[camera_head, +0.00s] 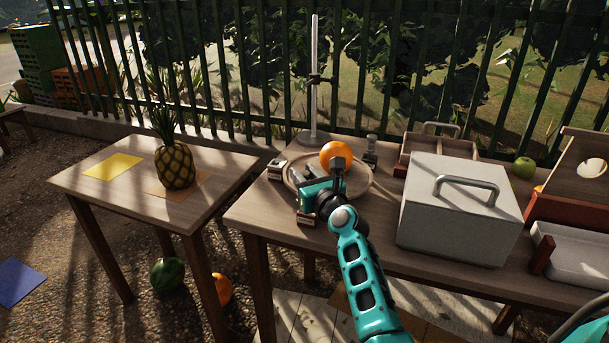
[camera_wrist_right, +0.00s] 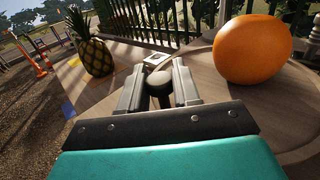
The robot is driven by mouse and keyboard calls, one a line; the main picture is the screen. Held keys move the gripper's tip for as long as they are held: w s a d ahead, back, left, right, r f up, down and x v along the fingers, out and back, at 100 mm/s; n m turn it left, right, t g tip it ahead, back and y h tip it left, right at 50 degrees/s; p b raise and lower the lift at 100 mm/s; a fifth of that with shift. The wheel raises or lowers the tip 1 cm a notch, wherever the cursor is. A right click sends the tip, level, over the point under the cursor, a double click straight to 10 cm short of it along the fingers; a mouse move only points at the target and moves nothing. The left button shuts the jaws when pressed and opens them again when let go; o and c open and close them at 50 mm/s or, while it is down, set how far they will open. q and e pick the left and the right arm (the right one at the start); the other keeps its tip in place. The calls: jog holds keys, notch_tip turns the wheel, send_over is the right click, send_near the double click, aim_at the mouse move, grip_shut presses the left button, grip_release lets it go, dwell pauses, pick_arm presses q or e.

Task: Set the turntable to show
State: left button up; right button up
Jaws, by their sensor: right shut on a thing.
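The turntable (camera_head: 358,193) is a round wooden disc on the middle table, with an orange (camera_head: 339,155) on it. In the right wrist view the orange (camera_wrist_right: 252,50) sits on the disc (camera_wrist_right: 210,84), right of the fingers. My right gripper (camera_head: 304,173) reaches over the disc's left part. In its wrist view the gripper (camera_wrist_right: 159,88) is shut on a dark round knob (camera_wrist_right: 159,81), which shows between the two grey fingers. The knob's lower part is hidden. My left gripper is not in view.
Small blocks (camera_head: 276,169) stand around the disc. A post on a stand (camera_head: 314,90) rises behind it. A large pale box with a handle (camera_head: 459,213) stands close on the right. A pineapple (camera_head: 175,166) stands on the left table (camera_head: 130,203), across a gap.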

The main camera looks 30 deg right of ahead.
grip_shut()
jog(key=shift+d, duration=0.1)
jog(key=shift+s+d+f+n+y+b, duration=0.1)
jog(key=shift+s+d+n+y+b, duration=0.15)
jog(key=shift+s+n+y+b, duration=0.35)
jog(key=shift+s+d+n+y+b, duration=0.25)
jog(key=shift+n+y+b, duration=0.15)
jog(key=shift+y, duration=0.45)
jog(key=shift+s+d+n+y+b, duration=0.1)
jog(key=shift+s+n+y+b, duration=0.15)
jog(key=shift+n+y, duration=0.45)
jog(key=o, duration=0.7)
grip_release()
jog(key=shift+c, duration=0.2)
jog(key=s, duration=0.2)
jog(key=s+d+p, duration=0.1)
jog(key=s, duration=0.4)
jog(key=shift+s+d, duration=0.15)
jog(key=shift+s, duration=0.05)
